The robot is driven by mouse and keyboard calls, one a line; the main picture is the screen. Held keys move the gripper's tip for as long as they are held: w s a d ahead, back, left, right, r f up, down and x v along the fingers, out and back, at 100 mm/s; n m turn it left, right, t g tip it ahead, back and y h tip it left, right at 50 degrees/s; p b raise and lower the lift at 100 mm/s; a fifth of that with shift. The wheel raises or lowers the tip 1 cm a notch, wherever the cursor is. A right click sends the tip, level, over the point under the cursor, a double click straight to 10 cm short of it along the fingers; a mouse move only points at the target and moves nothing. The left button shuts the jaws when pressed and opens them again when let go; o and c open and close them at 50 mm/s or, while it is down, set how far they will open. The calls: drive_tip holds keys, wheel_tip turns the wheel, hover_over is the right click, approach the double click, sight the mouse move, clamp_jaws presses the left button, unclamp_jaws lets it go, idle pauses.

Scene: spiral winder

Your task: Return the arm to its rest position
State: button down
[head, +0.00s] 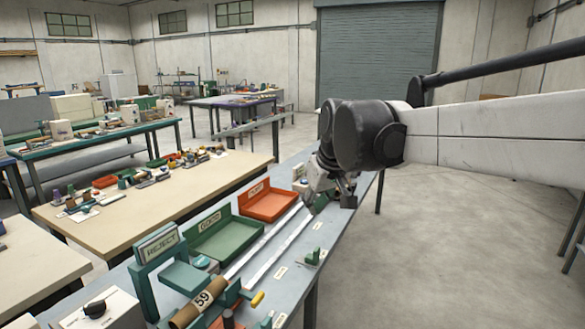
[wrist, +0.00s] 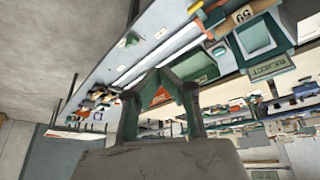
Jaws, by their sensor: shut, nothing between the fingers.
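My gripper (head: 329,200) hangs at the end of my white arm, above the far part of the grey workbench (head: 330,235). It is near the right end of the orange tray and apart from it. In the wrist view my gripper's fingers (wrist: 160,76) come together, shut with nothing held. The wrist view is upside down, with the bench and its trays beyond the fingers. My arm reaches in from the right edge in the head view.
On the bench stand an orange tray (head: 268,203), a green tray (head: 226,236), a green REJECT stand (head: 160,246) and a brown tube marked 59 (head: 197,304). A wooden-topped table (head: 140,212) with parts stands left. Open floor (head: 455,250) lies right of the bench.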

drive_tip(key=s+d+f+m, duration=0.1)
drive_tip(key=s+d+f, duration=0.2)
drive_tip(key=s+d, duration=0.2)
drive_tip(key=s+d+f+m+t+h, duration=0.1)
drive_tip(key=s+d+f, duration=0.3)
drive_tip(key=s, duration=0.8)
drive_tip(key=s+d+f+m+t+h, duration=0.1)
drive_tip(key=s+d+f+m, duration=0.2)
drive_tip(key=s, duration=0.6)
drive_tip(key=d+f, duration=0.1)
drive_tip(key=d, duration=0.1)
drive_tip(key=shift+d+f, duration=0.15)
drive_tip(key=shift+d, duration=0.2)
